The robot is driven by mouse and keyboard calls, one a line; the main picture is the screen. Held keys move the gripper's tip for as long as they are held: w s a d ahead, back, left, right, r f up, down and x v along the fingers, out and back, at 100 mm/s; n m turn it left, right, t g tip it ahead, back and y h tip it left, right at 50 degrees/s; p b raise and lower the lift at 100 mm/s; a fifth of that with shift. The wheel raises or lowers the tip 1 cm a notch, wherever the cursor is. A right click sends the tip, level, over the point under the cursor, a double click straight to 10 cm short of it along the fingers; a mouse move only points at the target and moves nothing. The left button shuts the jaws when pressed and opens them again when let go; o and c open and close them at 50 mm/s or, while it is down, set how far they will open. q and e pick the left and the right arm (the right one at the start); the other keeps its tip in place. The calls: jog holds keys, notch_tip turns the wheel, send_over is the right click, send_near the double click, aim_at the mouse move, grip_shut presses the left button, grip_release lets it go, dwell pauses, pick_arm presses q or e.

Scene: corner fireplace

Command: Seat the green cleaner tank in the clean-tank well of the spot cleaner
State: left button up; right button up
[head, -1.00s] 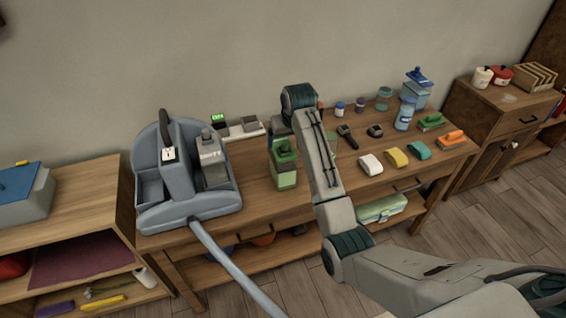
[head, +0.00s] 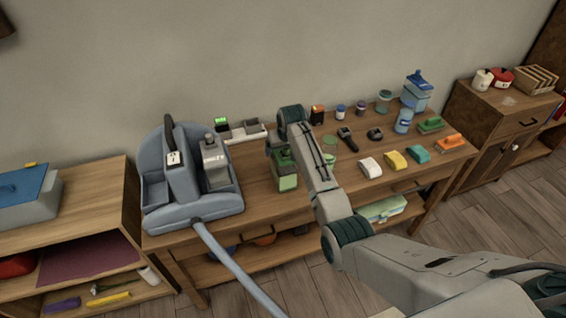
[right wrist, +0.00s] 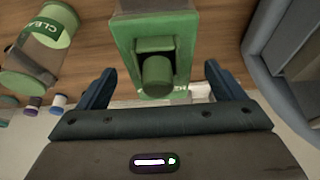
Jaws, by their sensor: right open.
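The green cleaner tank (head: 286,180) stands upright on the wooden table, right of the spot cleaner (head: 190,208). In the right wrist view the tank (right wrist: 124,30) has a green top with a recessed round grip. My right gripper (right wrist: 160,88) is open, with one dark finger on each side of the tank's near end; I see gaps between fingers and tank. In the head view my right gripper (head: 277,150) is at the tank's top, its fingers partly hidden. The spot cleaner has an open well (head: 155,190) at its left and a grey tank (head: 215,170) at its right. My left gripper is not in view.
Sponges (head: 396,159), bottles and brushes fill the table's right side. The spot cleaner's hose (head: 235,267) hangs over the front edge.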

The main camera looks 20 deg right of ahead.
jog(key=shift+w+f, duration=0.2)
jog(key=shift+f, duration=0.3)
jog(key=shift+r, duration=0.1)
jog(key=c, duration=1.9)
